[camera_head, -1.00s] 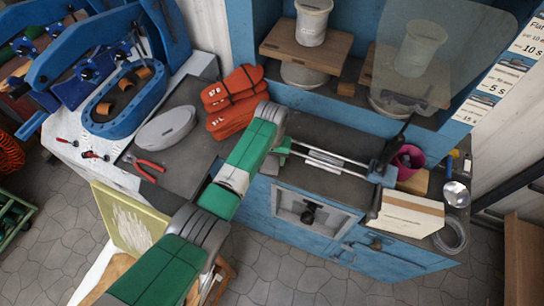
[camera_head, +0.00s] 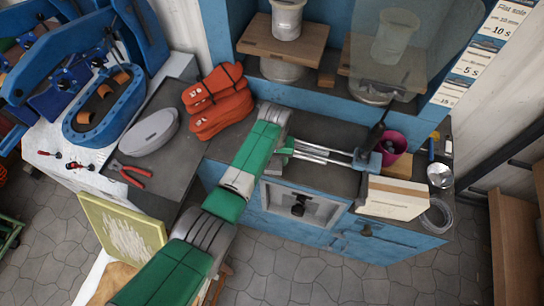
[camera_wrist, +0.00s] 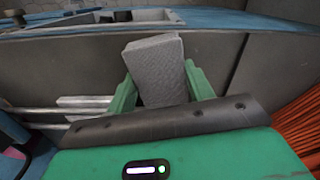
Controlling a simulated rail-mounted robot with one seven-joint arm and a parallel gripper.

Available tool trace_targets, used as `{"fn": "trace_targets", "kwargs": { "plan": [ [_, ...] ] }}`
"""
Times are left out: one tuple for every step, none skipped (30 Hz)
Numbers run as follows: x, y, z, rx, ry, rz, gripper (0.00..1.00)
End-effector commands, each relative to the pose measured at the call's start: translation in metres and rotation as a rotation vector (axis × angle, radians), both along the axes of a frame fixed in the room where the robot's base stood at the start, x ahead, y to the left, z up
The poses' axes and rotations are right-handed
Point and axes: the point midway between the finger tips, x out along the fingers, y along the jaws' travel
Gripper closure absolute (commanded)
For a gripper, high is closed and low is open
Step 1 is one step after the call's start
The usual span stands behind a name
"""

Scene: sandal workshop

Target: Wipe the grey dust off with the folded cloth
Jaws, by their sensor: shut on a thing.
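My gripper (camera_wrist: 160,82) is shut on a grey block-like thing, the folded cloth (camera_wrist: 156,70), which stands between its two green fingers in the wrist view. In the head view my gripper (camera_head: 284,152) is over the dark bench top (camera_head: 335,135), beside the left end of the silver rods. I cannot make out the grey dust in either view. I cannot tell whether the cloth touches the bench.
Silver rods (camera_head: 318,154) lead to a blue block with a dark handle.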

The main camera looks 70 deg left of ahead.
Motion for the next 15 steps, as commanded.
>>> {"fn": "trace_targets", "kwargs": {
  "plan": [
    [-0.003, 0.002, 0.000, -0.001, 0.000, 0.002, 0.66],
    [-0.005, 0.004, 0.000, -0.001, 0.000, 0.003, 0.66],
    [-0.008, 0.006, 0.000, 0.000, 0.001, 0.004, 0.66],
    [-0.010, 0.008, -0.001, 0.000, 0.001, 0.004, 0.66],
    [-0.013, 0.010, -0.001, 0.000, 0.001, 0.003, 0.66],
    [-0.016, 0.013, -0.001, 0.000, 0.001, 0.003, 0.66],
    [-0.019, 0.015, -0.001, 0.000, 0.001, 0.004, 0.66],
    [-0.021, 0.017, -0.002, 0.000, 0.001, 0.004, 0.66],
    [-0.024, 0.020, -0.002, 0.000, 0.001, 0.003, 0.66],
    [-0.026, 0.021, -0.002, 0.000, 0.001, 0.002, 0.66],
    [-0.027, 0.022, -0.002, 0.000, 0.001, 0.002, 0.66],
    [-0.028, 0.023, -0.003, 0.000, 0.002, 0.002, 0.66],
    [-0.028, 0.023, -0.003, 0.000, 0.002, 0.002, 0.66],
    [-0.028, 0.023, -0.003, 0.000, 0.002, 0.002, 0.66],
    [-0.029, 0.023, -0.003, 0.000, 0.002, 0.002, 0.66]
  ]
}}
